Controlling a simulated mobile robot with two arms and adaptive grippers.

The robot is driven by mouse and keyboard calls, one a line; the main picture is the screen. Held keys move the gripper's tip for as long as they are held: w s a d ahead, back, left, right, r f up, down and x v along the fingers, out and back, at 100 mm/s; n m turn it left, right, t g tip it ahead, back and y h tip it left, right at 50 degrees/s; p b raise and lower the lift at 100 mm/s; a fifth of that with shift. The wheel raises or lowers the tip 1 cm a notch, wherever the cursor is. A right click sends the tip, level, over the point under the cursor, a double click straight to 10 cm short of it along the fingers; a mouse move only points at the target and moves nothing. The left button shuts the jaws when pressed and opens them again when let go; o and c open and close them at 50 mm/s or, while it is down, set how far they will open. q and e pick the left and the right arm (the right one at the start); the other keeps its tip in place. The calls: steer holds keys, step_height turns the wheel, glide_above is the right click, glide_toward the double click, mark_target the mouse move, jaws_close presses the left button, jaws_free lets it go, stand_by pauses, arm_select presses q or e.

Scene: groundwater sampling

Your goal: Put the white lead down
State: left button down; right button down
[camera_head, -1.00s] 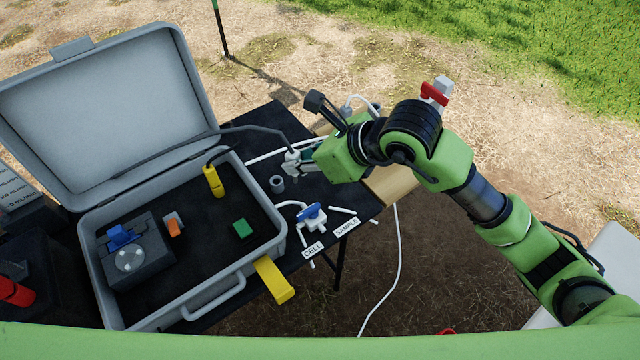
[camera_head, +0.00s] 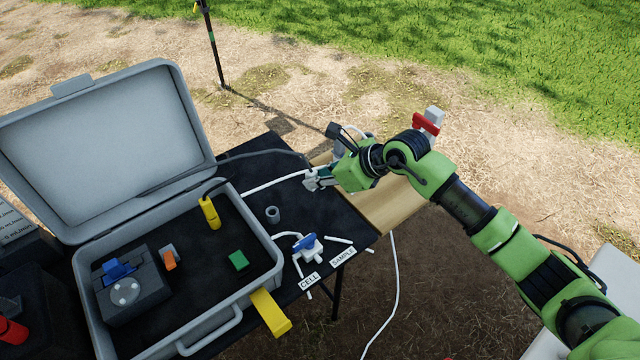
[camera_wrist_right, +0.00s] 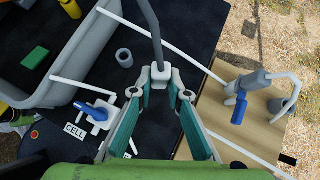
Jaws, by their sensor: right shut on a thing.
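My right gripper (camera_head: 320,178) is shut on a small white plug (camera_head: 310,181) at the end of a dark grey cable (camera_head: 262,154). In the right wrist view the plug (camera_wrist_right: 160,72) sits between the tips of the two fingers (camera_wrist_right: 160,88), and the cable (camera_wrist_right: 150,22) rises from it. The gripper is over the far right part of the black table (camera_head: 318,222), close to a wooden board (camera_head: 392,205). I cannot tell whether the plug touches the surface. My left gripper is not in view.
An open grey case (camera_head: 218,307) fills the table's left. A grey cup (camera_head: 272,214) and a blue-handled valve (camera_head: 308,244) with CELL and SAMPLE labels stand nearby. A white tube (camera_head: 278,184) runs behind the plug.

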steer(key=f, duration=0.3)
steer(key=f+p, duration=0.1)
steer(key=shift+w+d+f, duration=0.15)
steer(key=shift+w+d, duration=0.15)
steer(key=shift+w, duration=0.1)
steer(key=shift+f+b, duration=0.6)
steer(key=shift+f, duration=0.05)
steer(key=c, duration=1.9)
jaws_free()
steer(key=shift+r, duration=0.2)
